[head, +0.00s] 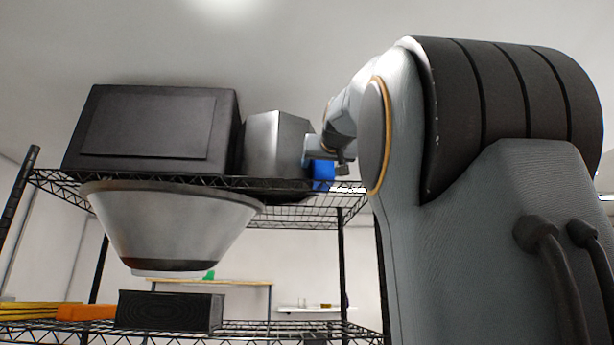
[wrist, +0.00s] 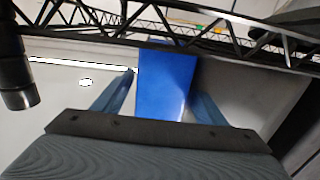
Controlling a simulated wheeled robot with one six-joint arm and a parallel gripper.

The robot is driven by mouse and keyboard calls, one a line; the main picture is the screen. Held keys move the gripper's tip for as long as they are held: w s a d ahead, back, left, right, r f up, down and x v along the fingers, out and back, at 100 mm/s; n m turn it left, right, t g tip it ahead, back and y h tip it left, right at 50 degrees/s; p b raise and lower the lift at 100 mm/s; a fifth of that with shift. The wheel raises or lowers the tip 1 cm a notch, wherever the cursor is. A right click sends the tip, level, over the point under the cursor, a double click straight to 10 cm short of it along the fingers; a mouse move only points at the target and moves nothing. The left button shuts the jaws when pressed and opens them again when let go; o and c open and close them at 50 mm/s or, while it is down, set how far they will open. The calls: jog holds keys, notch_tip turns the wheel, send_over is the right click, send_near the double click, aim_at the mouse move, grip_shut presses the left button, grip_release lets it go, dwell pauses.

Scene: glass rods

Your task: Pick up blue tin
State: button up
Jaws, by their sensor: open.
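The blue tin (head: 323,175) stands on the top wire shelf in the head view, near its right end and partly hidden by my arm. In the wrist view the blue tin (wrist: 167,83) is a plain blue block between the two fingers of my gripper (wrist: 165,95). The fingers are apart, one on each side of the tin, with a gap visible on the left. Whether the right finger touches the tin I cannot tell. In the head view my gripper (head: 335,158) is at the tin, its fingers mostly hidden.
A black box (head: 152,130) and a grey metal container (head: 276,143) share the top of the wire rack (head: 290,184), left of the tin. A large bowl-shaped thing (head: 170,225) is below.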

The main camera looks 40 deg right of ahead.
jog(key=c, duration=1.4)
jog(key=shift+r, duration=0.15)
